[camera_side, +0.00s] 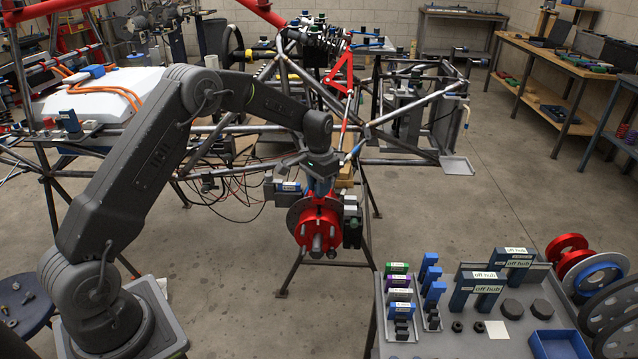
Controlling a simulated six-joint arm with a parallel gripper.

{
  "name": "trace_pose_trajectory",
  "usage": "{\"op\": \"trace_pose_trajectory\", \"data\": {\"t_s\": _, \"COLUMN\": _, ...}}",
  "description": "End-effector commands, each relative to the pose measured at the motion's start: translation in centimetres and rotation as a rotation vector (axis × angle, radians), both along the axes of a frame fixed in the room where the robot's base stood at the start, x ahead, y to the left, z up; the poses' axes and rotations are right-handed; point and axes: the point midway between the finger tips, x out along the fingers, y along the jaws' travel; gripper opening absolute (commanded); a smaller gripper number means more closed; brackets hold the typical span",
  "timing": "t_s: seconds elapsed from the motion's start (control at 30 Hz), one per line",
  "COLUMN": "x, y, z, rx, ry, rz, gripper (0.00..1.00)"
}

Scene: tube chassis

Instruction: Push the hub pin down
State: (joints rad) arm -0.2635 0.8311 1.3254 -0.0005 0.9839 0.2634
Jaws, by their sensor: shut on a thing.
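The red hub (318,219) is mounted on the chassis near the picture's middle, with a grey disc (297,214) behind it and grey studs facing the camera. My gripper (321,191) points down at the top of the red hub, directly above its front. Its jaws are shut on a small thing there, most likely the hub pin. The pin itself is hidden by the fingers and too small to make out, so I cannot tell how deep it sits.
A dark block (352,222) sits right of the hub, and a grey-blue bracket (287,185) left of it. Chassis tubes (410,104) run behind. A parts bench (450,345) with blue "off hub" blocks (489,290) stands at lower right. Floor between is clear.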

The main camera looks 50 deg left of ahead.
Motion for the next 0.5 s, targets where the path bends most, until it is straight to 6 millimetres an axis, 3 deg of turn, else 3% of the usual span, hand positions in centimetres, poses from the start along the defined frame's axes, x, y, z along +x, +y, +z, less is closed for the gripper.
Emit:
{"op": "trace_pose_trajectory", "data": {"t_s": 0.27, "x": -0.04, "y": 0.02, "z": -0.33, "rx": 0.0, "ry": 0.001, "rz": 0.0, "gripper": 0.49}}
{"op": "trace_pose_trajectory", "data": {"t_s": 0.5, "x": -0.03, "y": 0.0, "z": -0.21, "rx": 0.0, "ry": 0.001, "rz": 0.0, "gripper": 0.51}}
